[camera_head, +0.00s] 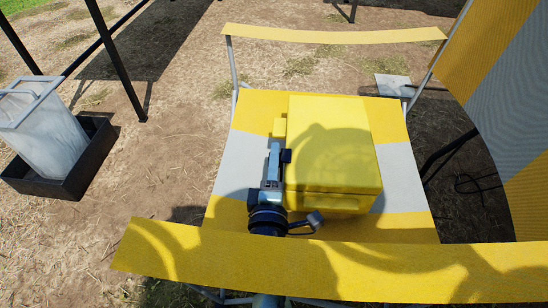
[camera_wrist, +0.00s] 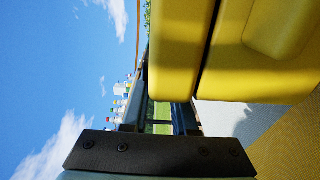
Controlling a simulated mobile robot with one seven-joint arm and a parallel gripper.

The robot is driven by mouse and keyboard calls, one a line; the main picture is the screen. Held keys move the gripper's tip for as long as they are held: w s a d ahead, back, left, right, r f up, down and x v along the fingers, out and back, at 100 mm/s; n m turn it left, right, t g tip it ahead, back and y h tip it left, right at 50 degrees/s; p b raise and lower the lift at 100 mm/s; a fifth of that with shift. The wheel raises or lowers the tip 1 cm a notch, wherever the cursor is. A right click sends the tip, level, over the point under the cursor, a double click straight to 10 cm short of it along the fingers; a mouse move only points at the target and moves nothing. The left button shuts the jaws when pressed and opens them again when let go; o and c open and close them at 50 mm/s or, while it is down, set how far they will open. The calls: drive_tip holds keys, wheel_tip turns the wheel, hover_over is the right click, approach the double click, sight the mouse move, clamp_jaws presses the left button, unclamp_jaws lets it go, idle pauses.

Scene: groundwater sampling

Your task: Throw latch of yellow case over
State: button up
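The yellow case (camera_head: 335,150) lies on a yellow-and-white striped seat. It also fills the upper right of the wrist view (camera_wrist: 260,80), where a dark seam runs down it. My gripper (camera_head: 280,156) is close beside the case's left side, just nearer than that block. In the wrist view its fingers (camera_wrist: 160,118) stand apart with a gap showing between them. Their tips are partly hidden behind the yellow case, so contact is unclear.
A dark tray (camera_head: 75,185) holding a pale translucent container (camera_head: 45,135) stands on the ground at left. A striped cloth panel (camera_head: 510,90) rises at right.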

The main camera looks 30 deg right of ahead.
drive_tip(key=shift+o, duration=0.8)
drive_tip(key=shift+s, duration=0.1)
drive_tip(key=v, duration=1.2)
drive_tip(key=shift+s+a, duration=0.3)
